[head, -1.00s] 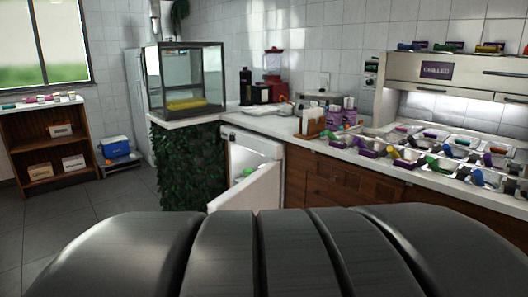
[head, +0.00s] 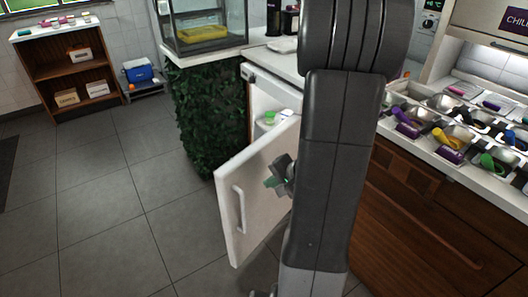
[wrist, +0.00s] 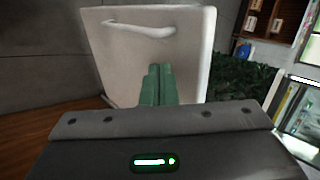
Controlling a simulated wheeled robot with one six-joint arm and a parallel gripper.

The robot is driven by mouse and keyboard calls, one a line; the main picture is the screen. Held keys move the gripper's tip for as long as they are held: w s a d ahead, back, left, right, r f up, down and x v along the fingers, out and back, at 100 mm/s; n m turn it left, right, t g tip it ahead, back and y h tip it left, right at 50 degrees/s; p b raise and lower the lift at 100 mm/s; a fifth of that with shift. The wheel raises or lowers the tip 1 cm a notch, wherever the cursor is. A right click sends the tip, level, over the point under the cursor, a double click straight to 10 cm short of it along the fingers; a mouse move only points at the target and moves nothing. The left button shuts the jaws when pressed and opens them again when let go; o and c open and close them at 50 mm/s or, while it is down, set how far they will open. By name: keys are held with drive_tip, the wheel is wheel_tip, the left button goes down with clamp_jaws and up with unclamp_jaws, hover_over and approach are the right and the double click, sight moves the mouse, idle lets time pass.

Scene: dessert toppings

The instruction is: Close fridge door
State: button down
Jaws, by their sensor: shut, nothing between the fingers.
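The white fridge door (head: 262,222) stands open, swung out from the under-counter fridge (head: 262,90). Its handle (head: 239,208) is on the outer face near the free edge. In the wrist view the door (wrist: 125,65) fills the upper middle, with its handle (wrist: 140,27) near its top edge. My gripper (head: 272,182) is in front of the door's outer face, to the right of the handle. Its green fingers (wrist: 157,68) are together and empty, pointing at the door. I cannot tell whether they touch it. My arm hides the door's right part and hinge side.
A leafy green counter side (head: 208,120) stands left of the fridge opening. Wooden drawers (head: 420,225) under a counter with topping trays are on the right. A shelf (head: 70,65) and a blue cooler (head: 138,73) stand at the back left. The tiled floor left of the door is clear.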

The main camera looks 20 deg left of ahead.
drive_tip(key=w, duration=0.2)
drive_tip(key=b, duration=0.2)
approach(238, 177)
wheel_tip(238, 177, down, 4)
drive_tip(key=a, duration=0.1)
drive_tip(key=a+p, duration=0.1)
drive_tip(key=a, duration=0.1)
drive_tip(key=shift+w+f, duration=0.1)
drive_tip(key=shift+w, duration=0.3)
drive_tip(key=shift+w+a, duration=0.25)
drive_tip(key=shift+a, duration=0.2)
